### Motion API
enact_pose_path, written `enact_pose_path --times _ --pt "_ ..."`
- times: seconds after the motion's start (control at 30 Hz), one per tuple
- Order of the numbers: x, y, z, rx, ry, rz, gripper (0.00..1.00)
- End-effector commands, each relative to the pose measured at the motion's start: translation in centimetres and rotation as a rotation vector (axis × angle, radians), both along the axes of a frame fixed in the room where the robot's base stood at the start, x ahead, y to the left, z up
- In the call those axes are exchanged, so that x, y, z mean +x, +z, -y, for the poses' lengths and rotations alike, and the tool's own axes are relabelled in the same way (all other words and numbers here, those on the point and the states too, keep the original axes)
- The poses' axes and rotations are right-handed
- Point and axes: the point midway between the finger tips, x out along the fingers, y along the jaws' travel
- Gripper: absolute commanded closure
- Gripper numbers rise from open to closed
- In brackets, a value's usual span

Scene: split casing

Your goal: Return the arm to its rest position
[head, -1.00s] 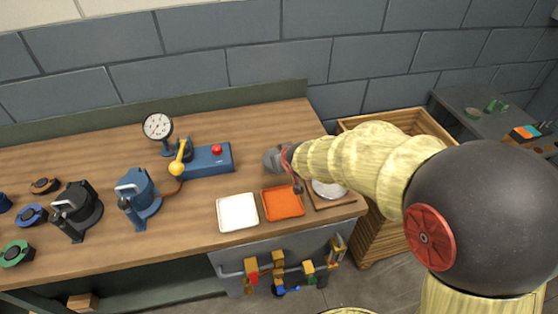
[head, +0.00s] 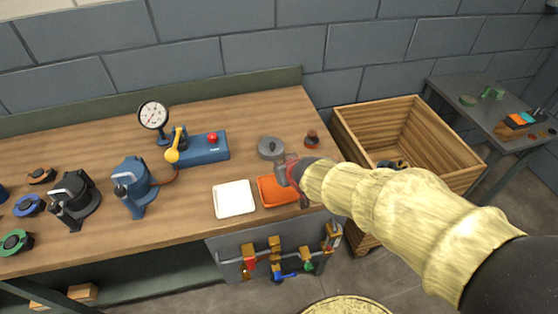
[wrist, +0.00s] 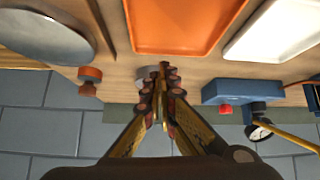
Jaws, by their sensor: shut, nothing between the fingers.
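My gripper (head: 287,172) is at the end of my arm, above the bench near the far right corner of the orange tray (head: 278,188). In the wrist view my gripper (wrist: 162,82) has its fingers closed together with nothing between them. A grey round part (head: 270,147) stands on the bench just beyond the gripper; in the wrist view the fingers partly cover it. My arm stretches across the right of the head view and hides the bench's front right corner.
A white tray (head: 234,199) lies left of the orange tray. A blue pump unit (head: 205,149) with gauge (head: 153,115) stands behind. A small red-brown part (head: 311,140) is near the bench's right edge. A wooden crate (head: 440,125) holds dark parts. A silver disc (wrist: 45,35) shows in the wrist view.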

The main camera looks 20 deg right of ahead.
Motion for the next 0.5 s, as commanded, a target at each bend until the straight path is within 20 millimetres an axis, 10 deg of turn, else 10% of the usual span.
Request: enact_pose_path --times 0.33,0.5 --pt "-0.6 0.0 0.1 0.000 -0.001 -0.001 1.00" --pt "-2.4 3.4 1.3 -0.013 -0.034 -0.023 1.00"
